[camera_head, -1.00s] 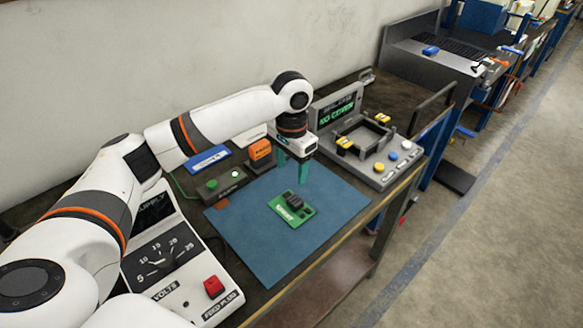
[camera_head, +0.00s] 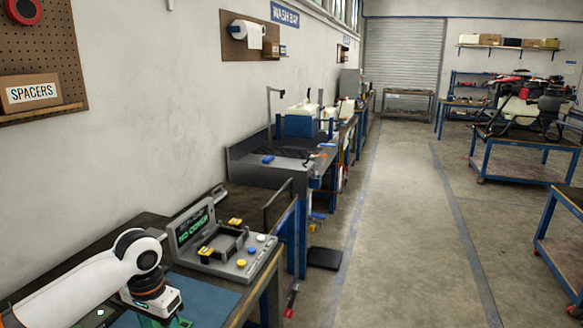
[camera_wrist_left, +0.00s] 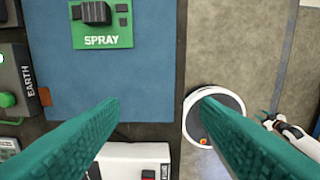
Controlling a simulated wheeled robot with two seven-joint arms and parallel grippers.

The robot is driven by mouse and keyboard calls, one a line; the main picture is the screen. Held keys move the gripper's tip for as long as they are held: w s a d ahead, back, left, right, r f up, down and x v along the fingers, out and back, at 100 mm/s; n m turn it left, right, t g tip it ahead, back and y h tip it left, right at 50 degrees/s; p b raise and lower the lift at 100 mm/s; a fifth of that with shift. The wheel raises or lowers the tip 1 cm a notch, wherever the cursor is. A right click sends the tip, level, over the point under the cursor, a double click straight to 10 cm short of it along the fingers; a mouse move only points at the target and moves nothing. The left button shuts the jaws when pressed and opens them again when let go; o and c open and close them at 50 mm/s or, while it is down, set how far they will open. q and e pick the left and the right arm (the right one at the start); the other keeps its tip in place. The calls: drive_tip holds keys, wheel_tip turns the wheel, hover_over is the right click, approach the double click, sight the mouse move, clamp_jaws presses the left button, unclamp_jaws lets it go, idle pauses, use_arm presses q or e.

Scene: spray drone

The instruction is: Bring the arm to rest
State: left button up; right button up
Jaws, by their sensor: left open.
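My left arm enters the head view at the lower left, with its wrist above the bench. My left gripper (camera_wrist_left: 158,106) is open and empty in the left wrist view, its two teal fingers apart. In the head view its fingertips are cut off by the bottom edge. The green board marked SPRAY (camera_wrist_left: 100,37) lies on the blue mat (camera_wrist_left: 70,85), beyond the fingers in the wrist view. A small white, black and teal part, seemingly my right gripper (camera_wrist_left: 272,122), shows at the wrist view's right; its jaws are unclear.
A grey test jig (camera_head: 232,268) with coloured buttons and a NO COVER screen (camera_head: 190,228) stands beside my left wrist. An EARTH box (camera_wrist_left: 15,80) and a white unit (camera_wrist_left: 130,152) flank the mat. Clear floor (camera_head: 400,230) lies right of the bench.

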use_arm(q)
drive_tip(key=s+d+f+m+t+h, duration=0.2)
drive_tip(key=s+d+f+t+h, duration=0.1)
drive_tip(key=s+d+f, duration=1.3)
drive_tip(key=s+a+r+n+y, duration=0.1)
drive_tip(key=s+a+n+y, duration=0.25)
drive_tip(key=s+a, duration=0.8)
wheel_tip(320, 180, down, 26)
drive_tip(key=s+d, duration=0.2)
drive_tip(key=s+a+f+g, duration=0.2)
drive_tip(key=s+a+f, duration=0.1)
drive_tip(key=s+f, duration=1.3)
drive_tip(key=shift+s, duration=0.2)
use_arm(e)
drive_tip(key=shift+w+a, duration=0.25)
drive_tip(key=shift+w, duration=0.5)
